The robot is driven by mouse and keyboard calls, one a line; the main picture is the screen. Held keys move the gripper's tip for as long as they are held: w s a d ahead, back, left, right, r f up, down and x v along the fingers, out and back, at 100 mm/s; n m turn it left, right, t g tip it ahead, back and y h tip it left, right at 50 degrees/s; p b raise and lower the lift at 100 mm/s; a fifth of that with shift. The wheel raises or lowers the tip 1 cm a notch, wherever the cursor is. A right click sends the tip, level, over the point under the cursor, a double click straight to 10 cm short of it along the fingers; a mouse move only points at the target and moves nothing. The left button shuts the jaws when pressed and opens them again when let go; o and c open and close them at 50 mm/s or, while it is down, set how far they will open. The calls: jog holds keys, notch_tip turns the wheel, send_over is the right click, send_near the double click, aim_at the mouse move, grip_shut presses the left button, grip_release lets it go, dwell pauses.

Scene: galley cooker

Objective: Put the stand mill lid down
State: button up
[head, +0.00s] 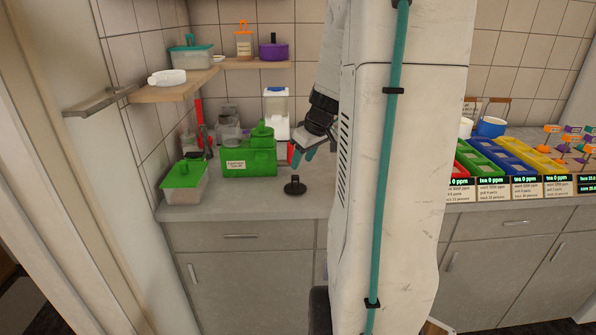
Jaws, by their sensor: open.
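A green machine (250,158) with a white label and a raised green top part (262,135) stands on the counter at the left. I cannot tell whether it is the stand mill, or which part is its lid; the label is too small to read. A small black round-based piece with a knob (295,187) stands on the counter in front of it. My gripper (302,154) is open, with teal fingertips, just right of the green machine and behind the black piece. It appears empty, and is apart from the black piece. My own column hides the counter to the right.
A white container with a blue top (276,112) stands behind. A clear tub with a green lid (184,176) is at the counter's left end. Wall shelves (180,92) hold a white bottle (166,77) and a purple pot (274,51). Coloured trays (515,160) lie far right.

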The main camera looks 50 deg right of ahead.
jog(key=s+a+r+g, duration=0.1)
jog(key=a+r, duration=0.2)
jog(key=a, duration=0.5)
jog(key=s+a+r+n+y, duration=0.1)
jog(key=a+r, duration=0.1)
jog(key=a, duration=0.5)
jog(key=s+a+r+g, duration=0.1)
jog(key=s+a+r, duration=0.15)
jog(key=a, duration=0.55)
jog(key=s+a+g, duration=0.1)
jog(key=s+a, duration=1)
jog(key=s, duration=0.1)
jog(key=shift+a+f+h, duration=0.15)
jog(key=shift+h, duration=0.15)
jog(key=shift+w, duration=0.1)
